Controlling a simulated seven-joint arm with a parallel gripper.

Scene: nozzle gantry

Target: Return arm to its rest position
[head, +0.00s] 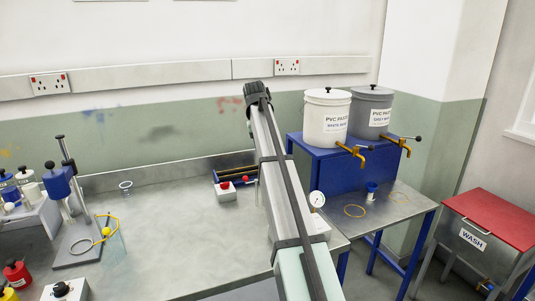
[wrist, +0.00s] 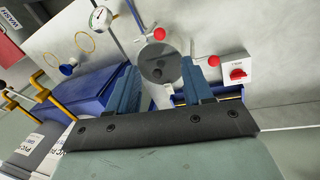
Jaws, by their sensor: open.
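My gripper (wrist: 163,72) shows in the wrist view, its two blue-grey fingers apart. A grey round piece (wrist: 158,66) shows in the gap between them, with red knobs close by. I cannot tell how far it is from the fingers, and nothing is seen clamped. In the head view my arm rises from the bottom edge to a dark joint in front of the back wall. The fingers cannot be made out there.
A red-button box (head: 226,192) sits on the bench (head: 165,225) left of my arm. A gauge (head: 317,199) stands close to its right. White (head: 326,125) and grey (head: 366,105) paste buckets stand behind. A blue-topped stand (head: 59,184) is at left. The bench middle is mostly clear.

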